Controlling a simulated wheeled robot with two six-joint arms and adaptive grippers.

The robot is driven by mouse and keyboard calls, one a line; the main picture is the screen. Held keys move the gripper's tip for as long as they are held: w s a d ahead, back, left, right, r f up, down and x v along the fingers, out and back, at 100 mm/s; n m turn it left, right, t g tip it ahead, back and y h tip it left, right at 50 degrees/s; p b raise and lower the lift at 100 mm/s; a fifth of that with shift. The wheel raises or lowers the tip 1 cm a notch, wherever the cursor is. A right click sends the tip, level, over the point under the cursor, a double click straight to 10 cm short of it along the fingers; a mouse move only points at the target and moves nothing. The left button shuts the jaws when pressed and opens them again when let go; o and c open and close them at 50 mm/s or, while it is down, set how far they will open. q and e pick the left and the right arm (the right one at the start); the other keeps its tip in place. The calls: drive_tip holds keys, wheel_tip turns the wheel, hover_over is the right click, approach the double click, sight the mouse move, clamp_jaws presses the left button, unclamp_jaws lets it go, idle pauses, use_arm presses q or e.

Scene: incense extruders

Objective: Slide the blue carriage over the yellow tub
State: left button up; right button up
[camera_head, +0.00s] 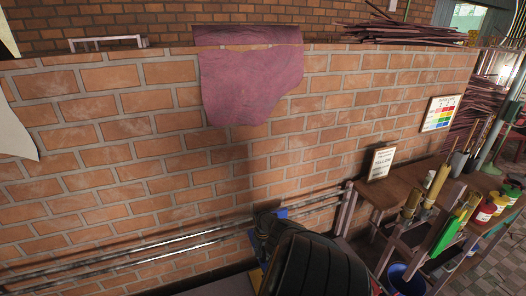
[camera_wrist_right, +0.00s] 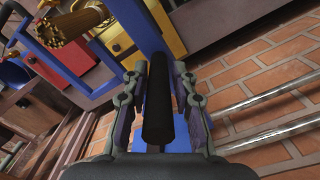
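The blue carriage (camera_head: 282,213) shows only as small blue patches on the rails in the head view, mostly hidden behind my right gripper (camera_head: 268,226) and arm. In the right wrist view its blue plate (camera_wrist_right: 197,125) lies behind an upright black handle (camera_wrist_right: 158,105). My right gripper (camera_wrist_right: 160,75) has a finger on each side of this handle; whether the fingers press on it is not clear. A yellow part (camera_wrist_right: 167,14) shows at the top of the wrist view, and a yellow sliver (camera_head: 256,277) beside my arm; I cannot tell if either is the tub. My left gripper is out of view.
Two metal rails (camera_head: 150,245) run along the brick wall (camera_head: 150,150). A sign (camera_head: 381,163) with a line resembling "YELLOW" stands on the wooden bench (camera_head: 400,180) at right. Tools and paint cans (camera_head: 485,211) crowd the bench; a blue bucket (camera_head: 403,281) stands below.

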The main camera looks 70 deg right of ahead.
drive_tip(key=shift+o, duration=1)
drive_tip(key=shift+d+r, duration=0.2)
drive_tip(key=shift+r, duration=0.4)
wheel_tip(320, 180, up, 10)
drive_tip(key=shift+s+a+f, duration=0.1)
drive_tip(key=shift+a, duration=0.05)
drive_tip(key=shift+a+r, duration=0.1)
drive_tip(key=shift+r, duration=0.4)
drive_tip(key=shift+a+f, duration=0.1)
